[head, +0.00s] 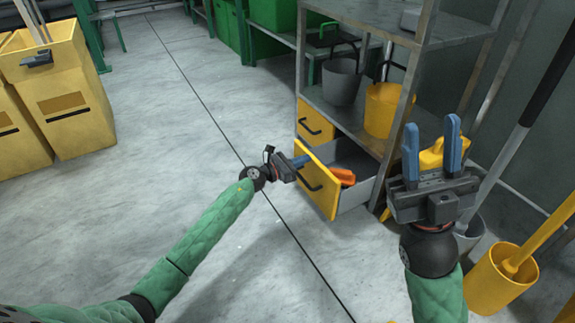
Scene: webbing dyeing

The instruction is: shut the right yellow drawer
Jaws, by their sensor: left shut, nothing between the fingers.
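The right yellow drawer (317,184) is pulled out of the grey metal shelf unit, with its grey side wall showing. An orange object (342,176) lies inside it. A second yellow drawer (314,127) sits further back in the unit and looks closed. My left gripper (303,160) is shut and empty at the upper left edge of the open drawer's front; whether it touches is unclear. My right gripper (432,145) points up at the right, its two blue fingers apart with nothing held between them. A yellow object shows behind those fingers.
A grey bucket (342,82) and a yellow bucket (381,110) stand on the shelf above the drawers. A yellow bin (497,280) and long-handled tools stand at the right. Yellow carts (60,95) stand at the left. The floor left of the drawer is clear.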

